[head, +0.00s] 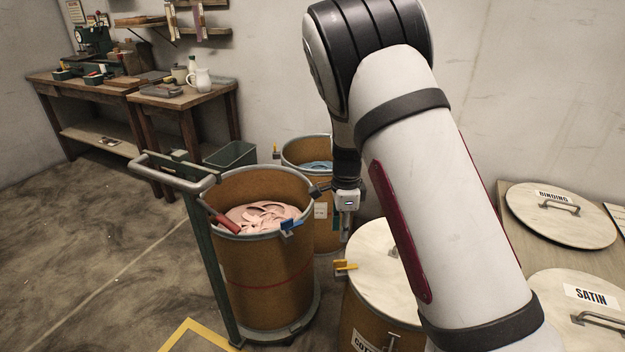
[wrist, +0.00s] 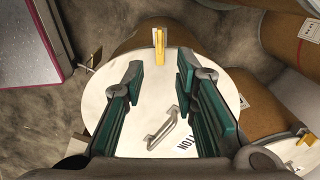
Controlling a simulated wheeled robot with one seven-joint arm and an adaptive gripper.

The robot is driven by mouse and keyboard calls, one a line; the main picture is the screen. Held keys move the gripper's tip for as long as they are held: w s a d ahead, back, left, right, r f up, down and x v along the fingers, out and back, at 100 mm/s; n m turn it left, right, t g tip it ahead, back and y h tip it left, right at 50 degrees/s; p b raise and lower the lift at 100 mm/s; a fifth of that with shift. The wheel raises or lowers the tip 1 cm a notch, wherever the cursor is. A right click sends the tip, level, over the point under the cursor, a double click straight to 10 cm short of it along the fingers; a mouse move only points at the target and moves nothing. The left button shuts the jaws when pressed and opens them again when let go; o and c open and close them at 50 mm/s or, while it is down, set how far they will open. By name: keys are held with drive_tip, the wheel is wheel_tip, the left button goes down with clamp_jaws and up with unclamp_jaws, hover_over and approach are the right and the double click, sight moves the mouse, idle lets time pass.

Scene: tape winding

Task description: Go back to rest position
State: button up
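My gripper (head: 343,222) hangs pointing down above the white lid of the cotton drum (head: 378,262), near the middle of the head view. In the wrist view my gripper (wrist: 157,95) has its two green-padded fingers wide apart with nothing between them. Below them is the round lid (wrist: 205,85) with a metal handle (wrist: 163,133) and a yellow clip (wrist: 159,42) at its rim. The gripper appears apart from the lid. My white arm covers part of the drum in the head view.
An open drum of pink tape (head: 262,270) stands on a green-handled cart (head: 205,245) to the left. Another open drum (head: 318,180) is behind it. Lids marked BINDING (head: 560,214) and SATIN (head: 580,300) are at right. Workbenches (head: 180,98) stand far left. Left floor is clear.

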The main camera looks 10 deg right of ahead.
drive_tip(key=s+a+r+n+y, duration=0.2)
drive_tip(key=s+r+n, duration=0.6)
drive_tip(key=s+r, duration=1)
drive_tip(key=s+d+r+n+t+h, duration=0.15)
drive_tip(key=s+n, duration=0.35)
drive_tip(key=s, duration=0.7)
drive_tip(key=s+d+r+n+g+h, duration=0.1)
drive_tip(key=s+r+n, duration=0.35)
drive_tip(key=s, duration=0.75)
wheel_tip(320, 180, up, 18)
drive_tip(key=n+t+p, duration=0.1)
drive_tip(key=t+p, duration=0.2)
drive_tip(key=p, duration=1.5)
drive_tip(key=shift+w+t, duration=0.2)
drive_tip(key=shift+t, duration=0.15)
drive_tip(key=shift+n+y, duration=0.25)
